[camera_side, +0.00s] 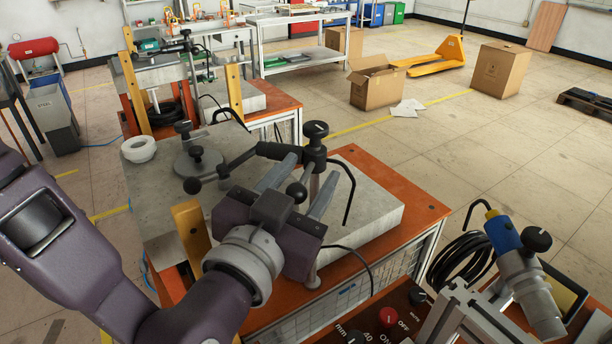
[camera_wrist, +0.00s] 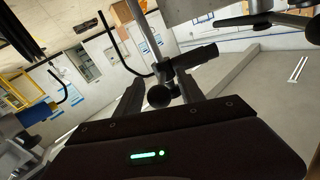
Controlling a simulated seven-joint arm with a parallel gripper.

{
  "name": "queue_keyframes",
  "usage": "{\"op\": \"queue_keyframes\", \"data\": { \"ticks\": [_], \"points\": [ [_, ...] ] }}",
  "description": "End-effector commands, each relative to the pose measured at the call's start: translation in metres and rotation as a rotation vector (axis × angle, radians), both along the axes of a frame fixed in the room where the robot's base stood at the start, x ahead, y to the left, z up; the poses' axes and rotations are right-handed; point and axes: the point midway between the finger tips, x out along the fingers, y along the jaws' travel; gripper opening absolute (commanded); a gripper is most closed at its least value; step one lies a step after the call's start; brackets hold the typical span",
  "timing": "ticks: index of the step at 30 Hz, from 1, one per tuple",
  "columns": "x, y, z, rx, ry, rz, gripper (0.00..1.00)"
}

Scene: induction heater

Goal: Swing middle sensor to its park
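A black sensor arm (camera_side: 280,151), which I take to be the middle sensor, is clamped on a metal post with a black knob (camera_side: 315,130) on top. A thin bent black rod or cable (camera_side: 351,190) hangs at its right. My gripper (camera_side: 300,172) is open beside the post, its two grey fingers apart. A black ball knob (camera_side: 297,192) shows between them; in the wrist view this ball (camera_wrist: 160,96) lies between the fingers (camera_wrist: 161,90), with gaps on both sides. The sensor clamp and post (camera_wrist: 194,57) are just beyond. The post's lower part is partly hidden by my gripper in the side view.
The post stands by a grey slab (camera_side: 375,215) on an orange-topped bench (camera_side: 425,200). Yellow uprights (camera_side: 233,90) and a round grey disc with a knob (camera_side: 198,160) are left. A blue-and-yellow sensor head (camera_side: 505,235) and control knobs (camera_side: 388,316) are at right front.

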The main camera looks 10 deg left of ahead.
Motion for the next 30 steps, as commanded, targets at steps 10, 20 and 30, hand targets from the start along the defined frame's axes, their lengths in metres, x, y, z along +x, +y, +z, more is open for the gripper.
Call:
{"op": "queue_keyframes", "data": {
  "ticks": [10, 20, 30],
  "points": [
    [-0.0003, 0.0, 0.0003, 0.0, 0.0, 0.0, 0.0],
    [-0.0004, 0.0, 0.0004, -0.001, -0.001, 0.0, 0.0],
    [-0.0005, 0.0, 0.0005, -0.001, -0.001, 0.0, 0.0]
  ]
}}
